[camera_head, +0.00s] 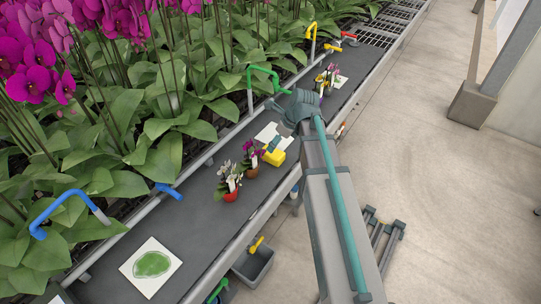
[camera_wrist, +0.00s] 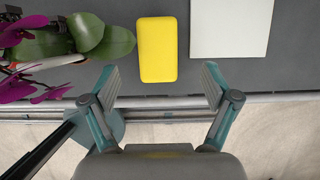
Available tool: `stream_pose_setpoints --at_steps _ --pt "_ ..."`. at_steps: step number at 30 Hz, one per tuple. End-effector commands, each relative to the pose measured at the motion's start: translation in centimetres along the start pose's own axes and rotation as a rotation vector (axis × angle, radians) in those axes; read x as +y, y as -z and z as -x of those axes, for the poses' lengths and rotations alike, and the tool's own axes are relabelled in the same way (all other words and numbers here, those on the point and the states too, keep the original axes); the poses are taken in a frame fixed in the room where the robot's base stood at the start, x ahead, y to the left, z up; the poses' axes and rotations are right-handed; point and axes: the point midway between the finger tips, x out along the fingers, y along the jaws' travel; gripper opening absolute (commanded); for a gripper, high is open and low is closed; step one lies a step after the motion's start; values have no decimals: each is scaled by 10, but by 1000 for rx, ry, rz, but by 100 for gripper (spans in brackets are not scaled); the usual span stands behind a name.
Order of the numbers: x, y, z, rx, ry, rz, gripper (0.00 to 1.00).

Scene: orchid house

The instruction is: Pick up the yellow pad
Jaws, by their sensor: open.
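The yellow pad (camera_wrist: 157,50) lies flat on the dark grey bench, near its front edge. It also shows in the head view (camera_head: 274,157), beside a white sheet. My gripper (camera_wrist: 160,86) is open and empty in the wrist view. Its two fingers are spread wider than the pad, one toward each side, and the pad shows beyond the fingertips, apart from them. The full top of the pad is visible in the wrist view.
A potted orchid with purple flowers (camera_wrist: 15,88) stands left of the pad. A white sheet (camera_wrist: 229,28) lies close on the right. The metal bench edge (camera_wrist: 160,101) runs below the pad. A red-potted orchid (camera_head: 230,194) stands farther along the bench.

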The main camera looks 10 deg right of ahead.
Motion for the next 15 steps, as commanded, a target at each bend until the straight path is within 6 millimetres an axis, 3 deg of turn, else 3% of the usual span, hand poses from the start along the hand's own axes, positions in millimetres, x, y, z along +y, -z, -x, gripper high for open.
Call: stream_pose_setpoints --at_steps 4,15 --pt "0 0 -17 2 -1 1 86" --pt "3 4 -40 3 -2 2 86"
